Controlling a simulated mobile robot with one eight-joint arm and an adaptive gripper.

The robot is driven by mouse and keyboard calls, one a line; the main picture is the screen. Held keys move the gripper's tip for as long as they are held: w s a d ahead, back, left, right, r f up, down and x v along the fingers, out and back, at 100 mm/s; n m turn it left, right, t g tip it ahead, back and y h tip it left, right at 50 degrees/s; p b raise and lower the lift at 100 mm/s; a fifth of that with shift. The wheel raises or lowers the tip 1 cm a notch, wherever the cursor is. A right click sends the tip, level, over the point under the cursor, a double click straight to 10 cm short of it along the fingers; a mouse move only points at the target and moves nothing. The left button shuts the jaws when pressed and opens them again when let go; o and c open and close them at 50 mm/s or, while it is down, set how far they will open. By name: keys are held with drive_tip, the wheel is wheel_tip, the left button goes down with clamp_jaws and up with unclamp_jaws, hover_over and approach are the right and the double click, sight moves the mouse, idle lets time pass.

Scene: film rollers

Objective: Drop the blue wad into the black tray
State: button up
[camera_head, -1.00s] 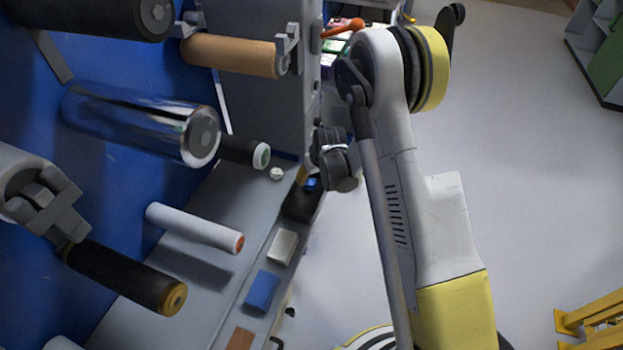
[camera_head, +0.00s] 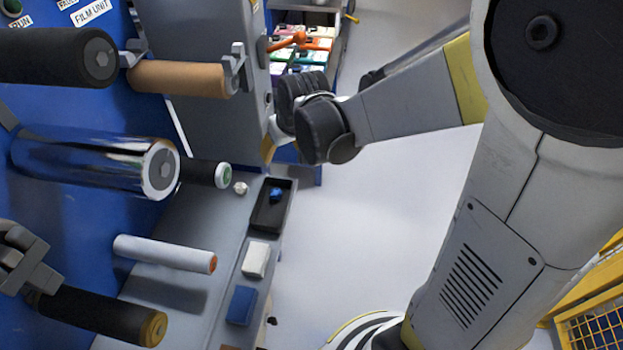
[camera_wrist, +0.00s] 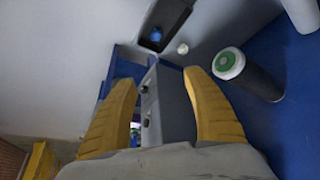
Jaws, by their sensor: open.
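The blue wad (camera_head: 276,194) lies inside the black tray (camera_head: 258,222), toward its far end. In the wrist view the blue wad (camera_wrist: 156,34) also shows inside the black tray (camera_wrist: 178,20), near one end of it. My gripper (camera_head: 268,148) is above and beyond the far end of the tray, apart from both tray and wad. In the wrist view my gripper (camera_wrist: 163,78) has its two yellow fingers spread wide, with nothing held between them.
A white wad (camera_head: 240,188) lies on the ledge left of the tray. A white block (camera_head: 256,259) and a blue block (camera_head: 241,305) sit nearer on the ledge. Several rollers, including a chrome one (camera_head: 95,163), stick out from the blue panel. Open floor lies to the right.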

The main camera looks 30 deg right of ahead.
drive_tip(key=s+r, duration=0.4)
drive_tip(key=s, duration=0.5)
drive_tip(key=s+r+m+t, duration=0.1)
drive_tip(key=s+r, duration=0.3)
drive_tip(key=s, duration=0.5)
drive_tip(key=shift+s+a+t, duration=0.3)
drive_tip(key=shift+s+a, duration=0.05)
